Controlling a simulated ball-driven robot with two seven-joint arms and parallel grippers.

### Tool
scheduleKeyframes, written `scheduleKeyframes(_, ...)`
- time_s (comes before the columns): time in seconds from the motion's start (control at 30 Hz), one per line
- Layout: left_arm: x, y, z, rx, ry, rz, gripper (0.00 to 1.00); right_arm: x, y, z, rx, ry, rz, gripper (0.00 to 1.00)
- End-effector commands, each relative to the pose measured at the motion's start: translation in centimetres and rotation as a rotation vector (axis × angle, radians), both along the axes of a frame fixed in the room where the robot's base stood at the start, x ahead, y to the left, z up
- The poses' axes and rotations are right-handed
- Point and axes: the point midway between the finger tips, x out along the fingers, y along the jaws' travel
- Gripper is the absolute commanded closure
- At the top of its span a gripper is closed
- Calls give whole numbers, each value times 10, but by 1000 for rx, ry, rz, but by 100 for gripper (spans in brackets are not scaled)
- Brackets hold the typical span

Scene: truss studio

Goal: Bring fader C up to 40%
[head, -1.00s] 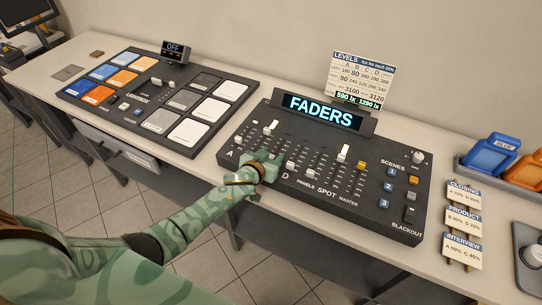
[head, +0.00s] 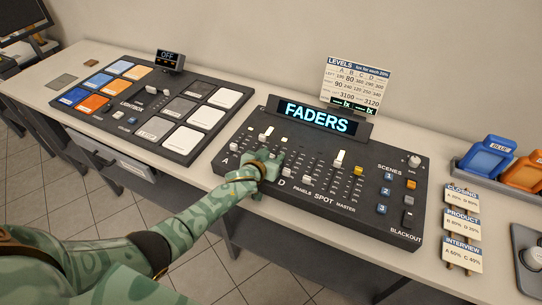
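The dark fader desk (head: 400,150) stands on the bench, with "FADERS" lit on its display (head: 316,115). Faders A to D are at its left; the letters A (head: 226,160) and D (head: 282,183) show. One white cap (head: 266,132) stands high in this group, and another (head: 236,146) sits lower at the far left. My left gripper (head: 272,158) is down on the desk over the B and C faders and hides their labels and fader C's cap. I cannot tell whether its fingers are closed on a cap. My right gripper is not in view.
A levels card (head: 357,82) stands behind the desk; its lower readouts show "-- lx". Scene buttons (head: 386,191) are at the desk's right. A lightbox panel (head: 150,118) lies left.

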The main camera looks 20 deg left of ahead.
Motion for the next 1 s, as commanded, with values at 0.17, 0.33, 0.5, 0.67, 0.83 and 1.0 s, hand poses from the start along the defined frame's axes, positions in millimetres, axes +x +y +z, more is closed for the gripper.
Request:
scheduleKeyframes(0.17, 0, 0, 0, 0, 0, 0, 56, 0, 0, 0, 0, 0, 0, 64)
scheduleKeyframes(0.33, -13, 1, 7, 1, 1, 0, 56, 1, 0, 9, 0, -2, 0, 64)
scheduleKeyframes(0.5, -49, 4, 24, 0, 1, 0, 56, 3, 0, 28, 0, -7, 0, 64)
scheduleKeyframes(0.67, -91, 7, 40, -2, 2, 0, 56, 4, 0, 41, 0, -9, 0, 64)
scheduleKeyframes(0.83, -126, 10, 53, 0, 2, 0, 56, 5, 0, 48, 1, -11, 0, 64)
scheduleKeyframes(1.0, -145, 11, 61, 0, 0, 0, 56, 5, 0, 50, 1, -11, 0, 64)
